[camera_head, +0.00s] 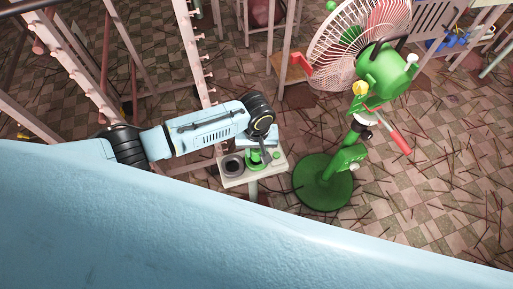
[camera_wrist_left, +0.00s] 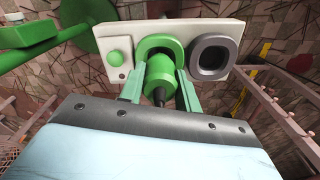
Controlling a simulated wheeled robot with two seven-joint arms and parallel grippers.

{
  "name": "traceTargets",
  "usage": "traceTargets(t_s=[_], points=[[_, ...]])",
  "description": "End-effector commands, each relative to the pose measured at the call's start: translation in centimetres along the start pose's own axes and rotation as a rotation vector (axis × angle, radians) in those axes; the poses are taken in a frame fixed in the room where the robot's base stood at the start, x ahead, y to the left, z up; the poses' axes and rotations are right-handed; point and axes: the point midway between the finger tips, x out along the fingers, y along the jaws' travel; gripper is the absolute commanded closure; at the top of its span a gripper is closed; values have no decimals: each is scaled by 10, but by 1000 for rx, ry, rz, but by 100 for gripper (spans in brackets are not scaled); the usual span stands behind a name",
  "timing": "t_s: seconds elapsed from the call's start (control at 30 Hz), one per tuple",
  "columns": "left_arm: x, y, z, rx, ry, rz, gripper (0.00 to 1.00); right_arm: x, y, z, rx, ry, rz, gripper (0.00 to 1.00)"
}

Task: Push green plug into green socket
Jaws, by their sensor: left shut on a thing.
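The green plug (camera_wrist_left: 160,75), with a dark cable at its near end, is between the fingers of my left gripper (camera_wrist_left: 160,82), which is shut on it. In the left wrist view the plug's far end overlaps the green socket (camera_wrist_left: 178,43) and lines up with it; how deep it sits I cannot tell. The socket is in a white panel (camera_wrist_left: 222,30). In the head view my left gripper (camera_head: 262,144) is above the panel (camera_head: 231,181), partly hiding the green plug (camera_head: 255,157) and socket. My right gripper is not in view.
A green fan (camera_head: 384,70) on a round base (camera_head: 323,187) stands right of the panel. Pink metal racks (camera_head: 199,55) stand behind my arm. Sticks litter the tiled floor.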

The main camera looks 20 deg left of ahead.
Motion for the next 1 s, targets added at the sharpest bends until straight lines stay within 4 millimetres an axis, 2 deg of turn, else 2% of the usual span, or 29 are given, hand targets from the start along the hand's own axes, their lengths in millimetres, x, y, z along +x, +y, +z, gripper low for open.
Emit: traceTargets(t_s=[0.97,1.0], points=[[20,0,0,-1,0,0,90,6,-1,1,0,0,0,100],[20,0,0,-1,0,0,63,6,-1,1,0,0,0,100]])
